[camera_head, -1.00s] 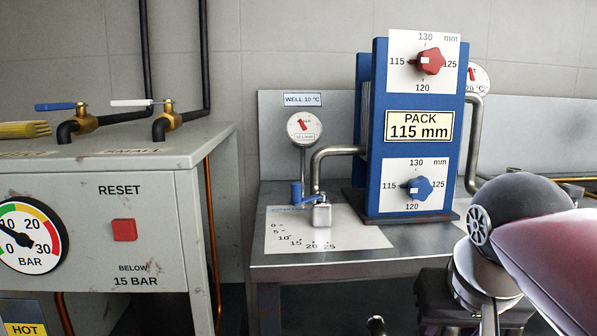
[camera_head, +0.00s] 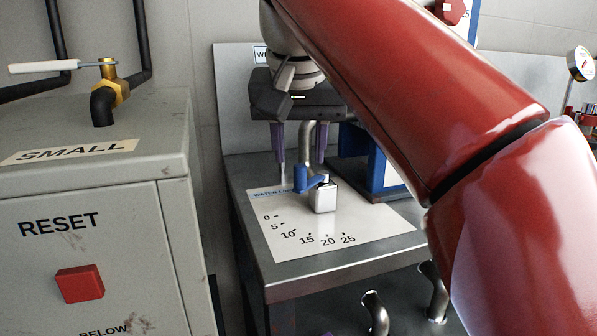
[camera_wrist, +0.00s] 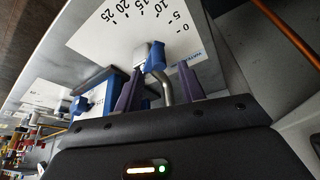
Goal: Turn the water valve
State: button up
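The water valve has a blue lever (camera_head: 311,183) with a pale metallic square block (camera_head: 325,198) at its right. It stands on a white scale plate (camera_head: 290,243) marked 0 to 25, on the metal bench. In the wrist view, the blue lever (camera_wrist: 156,62) and the block (camera_wrist: 142,52) show between and beyond the open fingertips (camera_wrist: 160,70). Contact with the lever cannot be told.
A bent metal pipe (camera_head: 306,140) rises behind the valve, close to the fingers. A blue pack unit (camera_head: 360,150) stands to the right, partly hidden by my red arm. A grey cabinet (camera_head: 110,200) with a red reset button (camera_head: 80,283) is at left. The plate's front is clear.

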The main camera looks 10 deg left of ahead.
aim_at(300, 165)
jog(key=b+x, duration=0.1)
jog(key=x, duration=0.3)
jog(key=shift+f, duration=0.1)
grip_shut()
